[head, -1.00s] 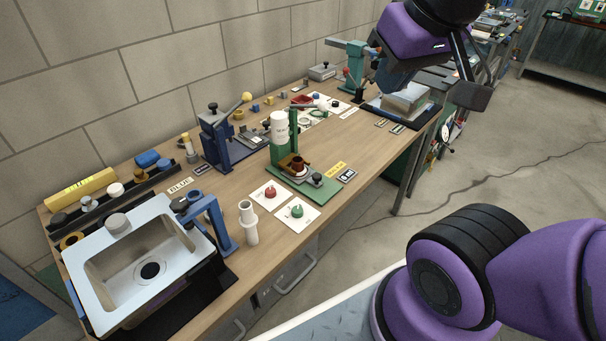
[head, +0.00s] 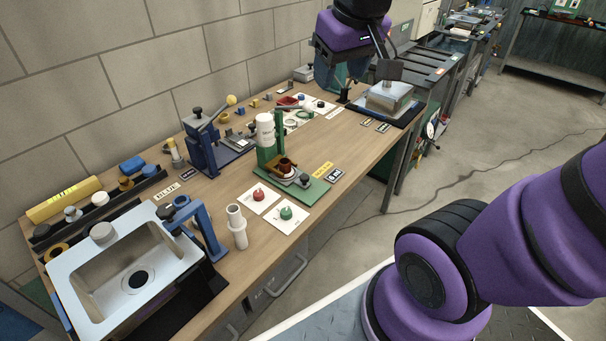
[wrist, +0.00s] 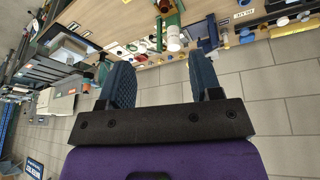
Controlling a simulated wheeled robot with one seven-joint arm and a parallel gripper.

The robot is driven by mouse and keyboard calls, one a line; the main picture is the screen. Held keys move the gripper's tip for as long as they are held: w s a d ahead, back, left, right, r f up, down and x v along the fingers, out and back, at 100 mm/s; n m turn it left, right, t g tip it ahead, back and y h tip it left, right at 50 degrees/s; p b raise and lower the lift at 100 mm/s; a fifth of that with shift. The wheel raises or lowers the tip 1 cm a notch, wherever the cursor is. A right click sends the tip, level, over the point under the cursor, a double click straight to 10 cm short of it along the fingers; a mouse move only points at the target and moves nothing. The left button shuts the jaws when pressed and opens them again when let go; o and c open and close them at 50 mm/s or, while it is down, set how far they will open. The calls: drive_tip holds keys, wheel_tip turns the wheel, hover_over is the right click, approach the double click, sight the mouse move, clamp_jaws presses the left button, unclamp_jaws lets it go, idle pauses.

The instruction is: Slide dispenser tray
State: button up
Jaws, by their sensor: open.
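A green dispenser stand (head: 266,157) holds a white bottle (head: 266,132) upright near the middle of the bench. A brown cup (head: 287,165) sits below, on what looks like the dispenser tray, over the green base (head: 312,192); the tray's own outline is hard to tell. In the wrist view, the white bottle (wrist: 173,40) shows at the top, beyond my gripper (wrist: 160,72), whose two blue fingers are apart and empty. In the head view my gripper (head: 343,75) is above the far part of the bench, behind and right of the dispenser and clear of it.
A sink basin (head: 88,246) fills the near left of the bench (head: 190,215). A blue lever press (head: 203,145) stands left of the dispenser. White cards with a red and a green knob (head: 287,213) lie in front. A grey block (head: 389,97) is at the far right.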

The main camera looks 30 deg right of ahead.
drive_tip(key=w+d+f+g, duration=0.2)
drive_tip(key=w+f, duration=0.4)
drive_tip(key=w, duration=0.3)
drive_tip(key=g, duration=0.2)
hover_over(304, 176)
wheel_tip(304, 176, down, 24)
drive_tip(key=shift+n+y, duration=0.3)
drive_tip(key=shift+n, duration=0.1)
wheel_tip(304, 176, down, 11)
drive_tip(key=shift+f, duration=0.15)
